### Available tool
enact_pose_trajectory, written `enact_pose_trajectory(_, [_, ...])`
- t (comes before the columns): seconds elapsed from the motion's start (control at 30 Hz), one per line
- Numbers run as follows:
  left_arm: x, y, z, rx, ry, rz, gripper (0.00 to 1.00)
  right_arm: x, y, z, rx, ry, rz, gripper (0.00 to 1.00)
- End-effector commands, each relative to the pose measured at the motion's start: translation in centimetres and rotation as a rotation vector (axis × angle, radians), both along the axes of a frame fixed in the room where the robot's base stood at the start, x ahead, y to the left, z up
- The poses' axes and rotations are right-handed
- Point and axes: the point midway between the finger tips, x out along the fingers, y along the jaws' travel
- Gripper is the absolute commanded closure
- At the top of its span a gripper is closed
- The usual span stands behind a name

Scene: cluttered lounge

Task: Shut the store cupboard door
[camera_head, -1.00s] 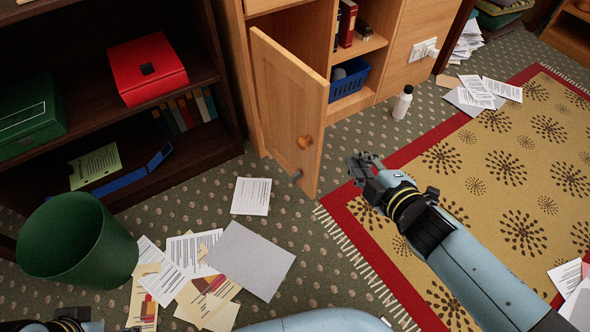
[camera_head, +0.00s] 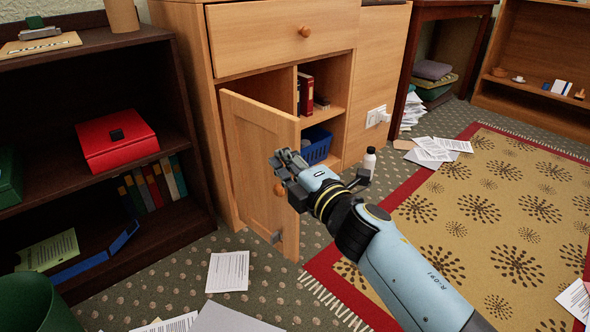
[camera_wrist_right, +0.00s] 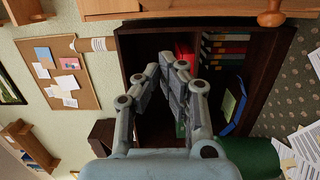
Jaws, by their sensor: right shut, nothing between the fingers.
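The store cupboard door (camera_head: 250,150) is a light wooden panel standing open, hinged at its left, with its free edge towards me. Its round orange knob (camera_head: 280,189) shows just below my right gripper (camera_head: 284,160). That gripper is shut and empty, and overlaps the door's free edge in the head view; I cannot tell whether it touches. In the right wrist view, turned sideways, the shut fingers (camera_wrist_right: 168,68) point at the dark bookcase, and a wooden knob (camera_wrist_right: 271,18) sits at the top edge. My left gripper is out of view.
Inside the cupboard (camera_head: 330,118) are a blue basket (camera_head: 316,146) and red books (camera_head: 306,92). A dark bookcase (camera_head: 190,140) stands left. Papers (camera_head: 228,271) lie on the carpet before the door.

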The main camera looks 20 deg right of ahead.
Motion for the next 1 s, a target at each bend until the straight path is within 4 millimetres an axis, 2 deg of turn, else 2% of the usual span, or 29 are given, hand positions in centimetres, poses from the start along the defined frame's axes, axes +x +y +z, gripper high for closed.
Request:
enact_pose_trajectory(0.1, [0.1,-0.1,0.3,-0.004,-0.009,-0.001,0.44,2.7,0.6,-0.1,0.001,-0.001,0.001,1.0])
enact_pose_trajectory(0.23, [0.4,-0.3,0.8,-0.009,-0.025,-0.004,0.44,5.0,0.8,-0.2,-0.001,0.001,0.0,1.0])
enact_pose_trajectory(0.33, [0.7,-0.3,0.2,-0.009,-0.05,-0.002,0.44,5.5,-0.9,-0.3,-0.004,0.003,-0.001,1.0])
enact_pose_trajectory(0.5, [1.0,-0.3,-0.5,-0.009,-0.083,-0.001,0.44,6.2,-2.3,-0.2,-0.002,0.003,0.0,1.0])
enact_pose_trajectory(1.0, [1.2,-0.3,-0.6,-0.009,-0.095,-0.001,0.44,6.3,-2.8,-0.1,0.0,0.002,0.003,1.0])
